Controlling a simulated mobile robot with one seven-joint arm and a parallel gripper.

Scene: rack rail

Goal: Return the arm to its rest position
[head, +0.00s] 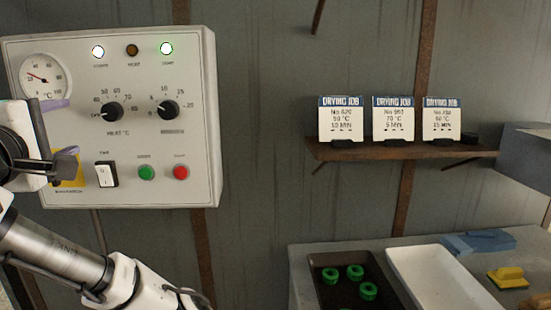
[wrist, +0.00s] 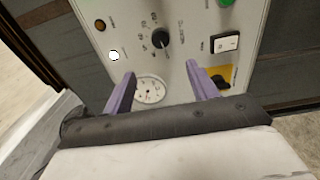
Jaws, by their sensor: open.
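My gripper (head: 71,128) is at the left edge of the head view, in front of the lower left of a white control panel (head: 135,75). Its two purple fingers are spread apart with nothing between them. In the wrist view my gripper (wrist: 160,72) points at the panel, with the round gauge (wrist: 150,90) showing between the fingers. Whether the fingers touch the panel cannot be told. My white and grey arm (head: 60,250) runs along the lower left of the head view and hides part of the panel's left edge.
The panel has a heat knob (head: 112,112), a second knob (head: 168,110), a rocker switch (head: 106,174), a green button (head: 146,172) and a red button (head: 181,172). A shelf (head: 400,153) with three cards juts out at right, above a bench with a dark tray (head: 330,262) and white tray (head: 440,280).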

